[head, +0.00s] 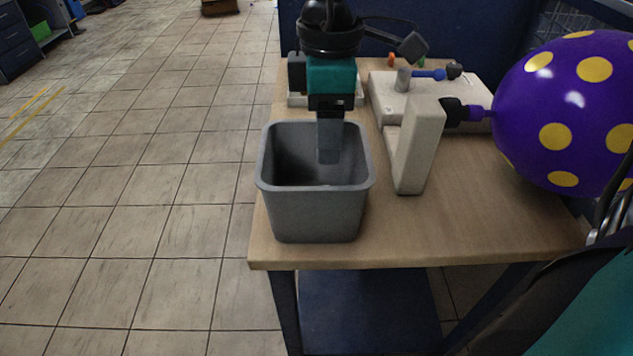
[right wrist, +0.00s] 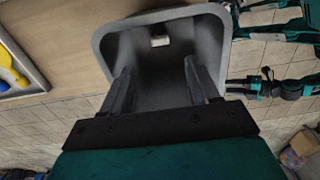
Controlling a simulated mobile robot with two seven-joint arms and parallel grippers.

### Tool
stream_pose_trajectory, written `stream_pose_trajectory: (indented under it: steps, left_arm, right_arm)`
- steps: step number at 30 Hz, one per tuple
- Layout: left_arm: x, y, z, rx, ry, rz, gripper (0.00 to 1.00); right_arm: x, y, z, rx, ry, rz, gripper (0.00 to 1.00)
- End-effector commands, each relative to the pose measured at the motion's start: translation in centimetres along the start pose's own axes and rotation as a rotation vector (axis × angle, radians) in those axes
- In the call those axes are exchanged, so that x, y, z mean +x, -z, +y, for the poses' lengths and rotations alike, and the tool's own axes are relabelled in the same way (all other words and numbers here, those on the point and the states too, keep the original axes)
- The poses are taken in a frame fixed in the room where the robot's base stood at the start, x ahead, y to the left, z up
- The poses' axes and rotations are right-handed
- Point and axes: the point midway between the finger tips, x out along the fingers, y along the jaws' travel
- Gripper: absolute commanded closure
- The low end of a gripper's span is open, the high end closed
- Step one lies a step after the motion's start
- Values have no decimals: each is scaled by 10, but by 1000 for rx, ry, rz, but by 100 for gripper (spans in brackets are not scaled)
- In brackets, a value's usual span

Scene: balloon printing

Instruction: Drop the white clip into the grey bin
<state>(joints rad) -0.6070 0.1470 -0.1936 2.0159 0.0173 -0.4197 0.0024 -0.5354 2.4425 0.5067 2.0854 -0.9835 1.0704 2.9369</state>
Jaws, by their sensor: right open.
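The grey bin (head: 315,215) stands upright at the front left corner of the wooden table in the head view. My right gripper (head: 329,160) points down into its opening. In the right wrist view, my right gripper (right wrist: 158,68) has its two fingers spread apart with nothing between them. A small white piece, which looks like the white clip (right wrist: 160,41), lies inside the grey bin (right wrist: 110,45) near its far wall, beyond the fingertips. In the head view the bin's wall and my gripper hide the clip. My left gripper is not seen.
A pale upright stand (head: 413,145) is just right of the bin on the table (head: 470,220). A purple balloon with yellow dots (head: 520,110) sits at the right on a nozzle. A white device (head: 385,90) is behind. The table's front right is clear.

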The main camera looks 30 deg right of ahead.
Motion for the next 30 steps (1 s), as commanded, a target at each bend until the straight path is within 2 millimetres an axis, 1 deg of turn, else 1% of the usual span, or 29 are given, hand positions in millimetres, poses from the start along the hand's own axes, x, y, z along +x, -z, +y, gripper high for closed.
stream_pose_trajectory:
  steps: [2, 5, 8, 12, 15, 18, 21, 24, 30]
  left_arm:
    - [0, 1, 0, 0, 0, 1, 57]
    - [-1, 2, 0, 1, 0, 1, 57]
    - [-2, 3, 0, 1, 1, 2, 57]
    - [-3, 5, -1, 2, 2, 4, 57]
    - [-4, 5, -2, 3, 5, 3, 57]
    - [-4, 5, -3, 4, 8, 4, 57]
    - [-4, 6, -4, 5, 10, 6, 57]
    - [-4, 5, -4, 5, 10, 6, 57]
    - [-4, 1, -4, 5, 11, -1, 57]
  right_arm:
    - [-6, 0, 1, 1, -4, 0, 40]
    - [-20, 1, 1, 0, -7, 2, 40]
    - [-41, 1, 1, 1, -7, 3, 40]
    - [-73, 1, 1, 2, -8, 3, 40]
    - [-94, 0, 1, 2, -7, 2, 40]
    - [-110, 0, 1, 2, -5, 1, 40]
    - [-121, 0, 0, 1, -3, 0, 40]
    - [-127, 0, 0, 1, -1, 0, 40]
    - [-128, 0, 0, 0, 0, 0, 40]
